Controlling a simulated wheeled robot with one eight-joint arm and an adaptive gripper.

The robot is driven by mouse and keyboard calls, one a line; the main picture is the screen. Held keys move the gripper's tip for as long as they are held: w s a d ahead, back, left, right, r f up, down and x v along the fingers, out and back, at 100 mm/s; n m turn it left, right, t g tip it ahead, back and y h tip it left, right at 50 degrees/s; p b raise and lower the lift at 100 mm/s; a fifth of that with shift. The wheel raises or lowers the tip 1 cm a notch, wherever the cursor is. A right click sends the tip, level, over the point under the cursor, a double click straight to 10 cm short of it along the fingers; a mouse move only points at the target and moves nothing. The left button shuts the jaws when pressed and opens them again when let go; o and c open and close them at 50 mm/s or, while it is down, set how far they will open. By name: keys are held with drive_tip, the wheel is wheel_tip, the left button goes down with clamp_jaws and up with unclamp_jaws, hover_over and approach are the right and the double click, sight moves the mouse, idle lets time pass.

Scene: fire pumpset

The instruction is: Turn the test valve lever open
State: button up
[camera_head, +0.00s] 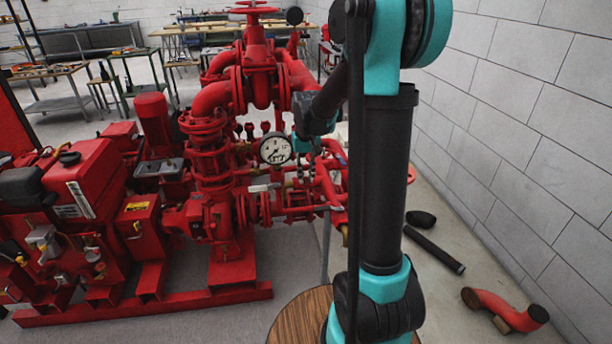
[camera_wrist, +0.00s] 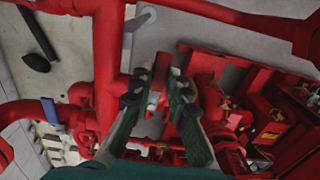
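In the head view, a silver-grey lever handle (camera_head: 264,187) sits on the red pipework just below the round pressure gauge (camera_head: 275,149). I cannot tell for certain which of these is the test valve lever. My gripper (camera_wrist: 158,82) has its two fingers apart, with red pipework visible between and beyond them. I see no lever clearly held.
The red pumpset (camera_head: 225,130) fills the left and middle. A round wooden top (camera_head: 300,318) is close by at the bottom. A black pipe (camera_head: 435,249) and a red elbow pipe (camera_head: 500,306) lie on the floor near the block wall (camera_head: 510,110) at right.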

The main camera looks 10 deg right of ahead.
clamp_jaws()
drive_tip(key=shift+w+a+m, duration=0.15)
drive_tip(key=shift+a+m, duration=0.45)
drive_tip(key=shift+m, duration=0.55)
drive_tip(key=shift+w+a+m, duration=0.1)
drive_tip(key=shift+a+m, duration=0.45)
drive_tip(key=shift+m, duration=0.6)
drive_tip(key=o, duration=0.7)
unclamp_jaws()
drive_tip(key=shift+r, duration=0.1)
wheel_tip(320, 180, up, 12)
drive_tip(key=shift+f, duration=0.1)
